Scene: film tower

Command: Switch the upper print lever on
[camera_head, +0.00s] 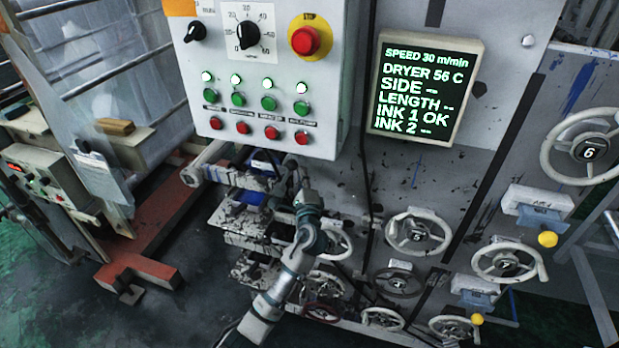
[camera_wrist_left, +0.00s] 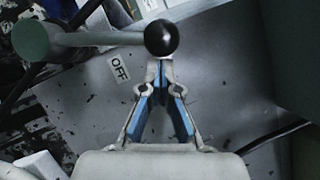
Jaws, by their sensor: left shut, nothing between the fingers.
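In the left wrist view a lever (camera_wrist_left: 98,39) runs sideways as a pale grey rod. It has a black ball knob (camera_wrist_left: 161,37) at its right end and a green round part (camera_wrist_left: 31,40) at its left. A plate reading OFF (camera_wrist_left: 120,69) lies just below the rod. My left gripper (camera_wrist_left: 160,62) is shut and empty, its fingertips right at the lower edge of the knob. I cannot tell whether they touch it. In the head view my left gripper (camera_head: 304,191) is small, in front of the machine below the control box. The lever cannot be made out there.
The control box (camera_head: 262,80) hangs above my left gripper. A green-lit display (camera_head: 425,88) is to its right. Several handwheels (camera_head: 418,232) stick out right of my arm. Two yellow knobs (camera_head: 547,239) sit farther right. Open floor (camera_head: 150,315) lies at the lower left.

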